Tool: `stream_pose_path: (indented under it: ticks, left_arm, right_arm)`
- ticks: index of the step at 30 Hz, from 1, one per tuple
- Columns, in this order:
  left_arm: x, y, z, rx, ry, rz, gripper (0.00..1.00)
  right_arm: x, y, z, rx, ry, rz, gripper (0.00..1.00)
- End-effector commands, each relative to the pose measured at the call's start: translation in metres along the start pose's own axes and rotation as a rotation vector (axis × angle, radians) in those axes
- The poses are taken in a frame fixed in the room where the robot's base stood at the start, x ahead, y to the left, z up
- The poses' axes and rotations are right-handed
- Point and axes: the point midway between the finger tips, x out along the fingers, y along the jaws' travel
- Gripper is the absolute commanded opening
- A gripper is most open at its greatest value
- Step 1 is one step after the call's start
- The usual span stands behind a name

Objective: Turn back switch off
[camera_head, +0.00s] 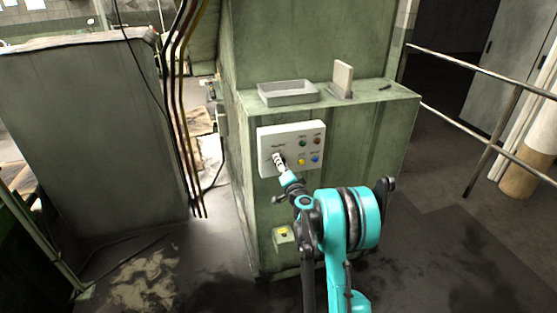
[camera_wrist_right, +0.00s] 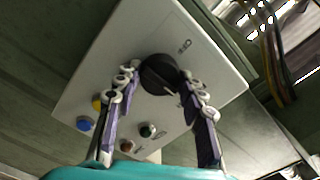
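The switch is a round black knob (camera_wrist_right: 160,75) on a white control panel (camera_head: 291,138) fixed to the green machine's front. In the head view the knob is mostly hidden behind my right gripper (camera_head: 280,161). In the right wrist view the fingers of my right gripper (camera_wrist_right: 166,92) stand on either side of the knob, their tips close to its edges. The fingers are spread apart; I cannot tell whether they touch the knob. My left gripper is not in view.
Blue (camera_wrist_right: 84,124), yellow, green and red buttons sit on the panel beside the knob. A grey tray (camera_head: 288,99) and an upright plate (camera_head: 342,78) are on the machine's ledge. A small box with a yellow button (camera_head: 284,235) is lower down. Cables hang at left; railings stand right.

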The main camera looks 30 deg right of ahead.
Motion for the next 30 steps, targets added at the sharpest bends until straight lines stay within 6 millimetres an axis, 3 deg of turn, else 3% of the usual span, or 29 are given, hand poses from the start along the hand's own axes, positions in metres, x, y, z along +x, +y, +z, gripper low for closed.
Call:
stream_pose_path:
  ticks: [5,13,20,27,30]
  left_arm:
    - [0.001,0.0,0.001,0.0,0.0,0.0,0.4]
    - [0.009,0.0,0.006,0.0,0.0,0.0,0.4]
    - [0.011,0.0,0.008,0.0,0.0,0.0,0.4]
    - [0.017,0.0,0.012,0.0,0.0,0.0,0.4]
    - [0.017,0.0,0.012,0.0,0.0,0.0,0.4]
  right_arm:
    - [0.0,0.0,0.0,-0.019,0.001,0.0,0.0]
    - [0.0,0.001,0.0,-0.382,0.001,0.001,0.0]
    - [0.0,0.001,0.0,-0.547,0.001,0.001,0.0]
    - [0.0,0.001,0.0,-0.884,0.001,0.001,0.0]
    - [0.0,0.001,0.0,-0.952,0.001,0.001,0.0]
